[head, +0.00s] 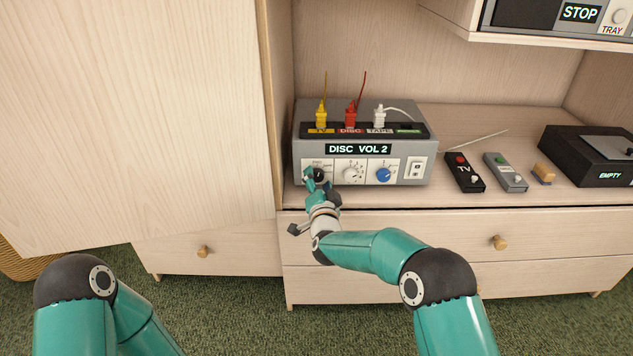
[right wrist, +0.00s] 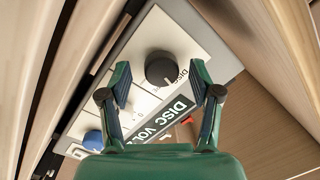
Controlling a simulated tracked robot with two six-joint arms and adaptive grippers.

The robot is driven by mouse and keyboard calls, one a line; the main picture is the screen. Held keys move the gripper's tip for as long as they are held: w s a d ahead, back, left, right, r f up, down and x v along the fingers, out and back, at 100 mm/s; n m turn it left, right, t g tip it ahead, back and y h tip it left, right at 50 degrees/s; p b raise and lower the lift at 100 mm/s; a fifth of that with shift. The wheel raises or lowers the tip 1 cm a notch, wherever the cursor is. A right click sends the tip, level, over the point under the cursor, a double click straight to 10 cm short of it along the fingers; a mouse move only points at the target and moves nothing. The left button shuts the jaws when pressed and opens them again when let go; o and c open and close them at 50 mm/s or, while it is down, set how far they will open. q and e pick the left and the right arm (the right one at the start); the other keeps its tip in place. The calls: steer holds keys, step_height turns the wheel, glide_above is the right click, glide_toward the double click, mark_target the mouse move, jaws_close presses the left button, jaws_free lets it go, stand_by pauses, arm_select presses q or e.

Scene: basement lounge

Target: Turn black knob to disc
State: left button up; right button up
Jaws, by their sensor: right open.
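The black knob (right wrist: 160,68) is on the left of the grey switch box's (head: 365,111) front panel; a label reading DISC is beside it in the right wrist view. A pale pointer mark shows on the knob, but I cannot tell exactly which label it points at. The box's display (head: 358,149) reads DISC VOL 2. My right gripper (right wrist: 160,80) is open, with one finger on each side of the knob in that view; contact is not visible. In the head view the right gripper (head: 316,180) partly covers the knob. My left gripper is out of view.
A white knob (head: 350,172) and a blue knob (head: 384,174) sit right of the black one. Yellow, red and white plugs stand on the box. A TV remote (head: 464,172), a grey remote (head: 505,172) and a black player (head: 585,155) lie right. A cabinet side stands close left.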

steer(key=shift+w, duration=0.35)
steer(key=c, duration=1.1)
steer(key=shift+n, duration=1.4)
steer(key=o, duration=1.1)
